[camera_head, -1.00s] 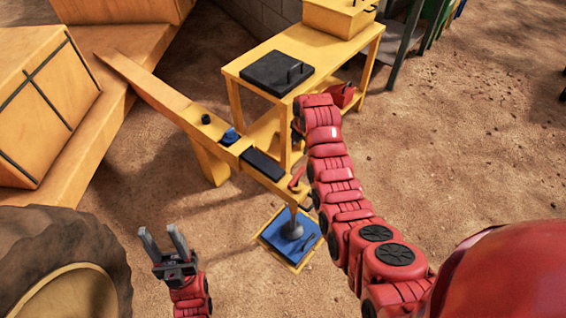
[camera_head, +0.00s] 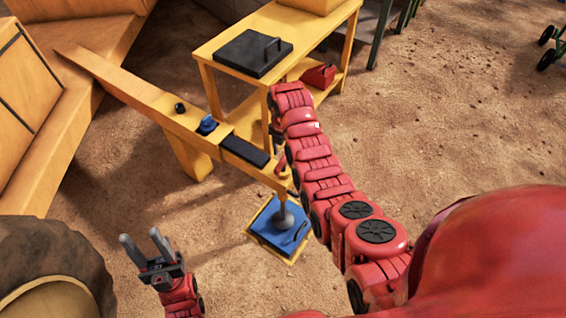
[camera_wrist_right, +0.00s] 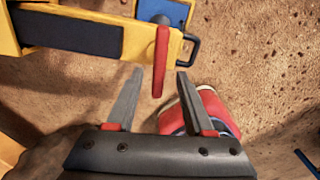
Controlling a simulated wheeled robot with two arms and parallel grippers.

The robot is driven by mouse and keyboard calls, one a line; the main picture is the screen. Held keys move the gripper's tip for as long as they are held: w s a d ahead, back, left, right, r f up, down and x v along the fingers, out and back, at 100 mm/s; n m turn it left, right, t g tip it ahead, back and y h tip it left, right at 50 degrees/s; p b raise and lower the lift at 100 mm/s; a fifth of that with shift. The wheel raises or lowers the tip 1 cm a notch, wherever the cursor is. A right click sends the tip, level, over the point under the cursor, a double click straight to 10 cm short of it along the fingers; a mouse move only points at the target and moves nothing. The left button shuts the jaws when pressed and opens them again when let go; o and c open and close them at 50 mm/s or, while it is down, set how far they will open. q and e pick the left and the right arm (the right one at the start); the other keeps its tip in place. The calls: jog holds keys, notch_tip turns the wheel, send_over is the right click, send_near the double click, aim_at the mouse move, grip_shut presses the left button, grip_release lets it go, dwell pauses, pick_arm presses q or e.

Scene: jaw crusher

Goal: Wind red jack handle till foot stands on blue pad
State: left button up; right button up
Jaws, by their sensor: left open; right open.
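The red jack handle (camera_head: 282,163) is at the near end of the yellow drawbar (camera_head: 165,105), partly hidden by my right arm in the head view. In the right wrist view the red handle (camera_wrist_right: 161,60) points down between the fingertips of my right gripper (camera_wrist_right: 160,76), which is open around its lower end, not clamped. The grey jack foot (camera_head: 284,215) is over the blue pad (camera_head: 265,229); I cannot tell whether they touch. The pad also shows in the right wrist view (camera_wrist_right: 176,12). My left gripper (camera_head: 141,239) is open and empty, left of the pad.
A yellow bench (camera_head: 225,80) with a black plate (camera_head: 252,52) stands behind the drawbar. A red can (camera_head: 318,75) sits on its lower shelf. A large tyre (camera_head: 50,250) is at the left.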

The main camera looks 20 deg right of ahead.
aim_at(283, 159)
jog(key=shift+f, duration=2.15)
grip_shut()
